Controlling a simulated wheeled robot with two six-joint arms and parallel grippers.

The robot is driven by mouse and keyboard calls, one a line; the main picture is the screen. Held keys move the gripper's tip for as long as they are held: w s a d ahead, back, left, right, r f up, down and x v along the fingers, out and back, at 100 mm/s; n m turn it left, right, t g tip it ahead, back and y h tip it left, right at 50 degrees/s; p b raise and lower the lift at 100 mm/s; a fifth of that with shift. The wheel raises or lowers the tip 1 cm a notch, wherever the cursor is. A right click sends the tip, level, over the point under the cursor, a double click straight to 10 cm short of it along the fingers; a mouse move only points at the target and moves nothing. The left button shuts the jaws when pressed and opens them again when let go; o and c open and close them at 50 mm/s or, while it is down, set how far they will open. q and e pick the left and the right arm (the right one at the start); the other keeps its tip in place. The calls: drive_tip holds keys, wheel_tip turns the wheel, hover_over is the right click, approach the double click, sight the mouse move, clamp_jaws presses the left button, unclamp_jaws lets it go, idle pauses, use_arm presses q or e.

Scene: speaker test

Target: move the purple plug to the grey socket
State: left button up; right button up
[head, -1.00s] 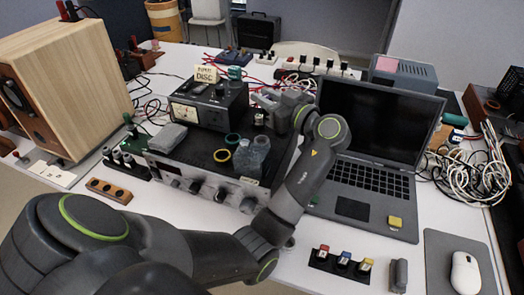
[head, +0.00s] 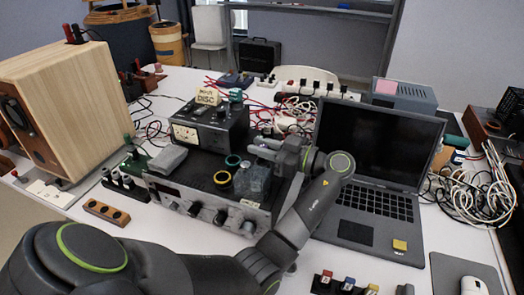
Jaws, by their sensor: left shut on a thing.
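My left gripper (head: 264,147) is above the right part of the black-topped amplifier (head: 206,203), just behind a clear jar (head: 251,182). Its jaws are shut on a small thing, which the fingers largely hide. I take it to be the purple plug, but its colour cannot be made out. No other purple plug is clear in view. I cannot tell which of the sockets is the grey one. My right gripper is not in view.
A black meter box (head: 211,128) stands left of the gripper. An open laptop (head: 370,205) stands to the right, with tangled white cable (head: 475,195) beyond. A wooden speaker (head: 65,95) is at the left. A wooden socket block (head: 107,212) lies in front.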

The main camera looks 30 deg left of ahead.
use_arm(q)
drive_tip(key=shift+f, duration=0.75)
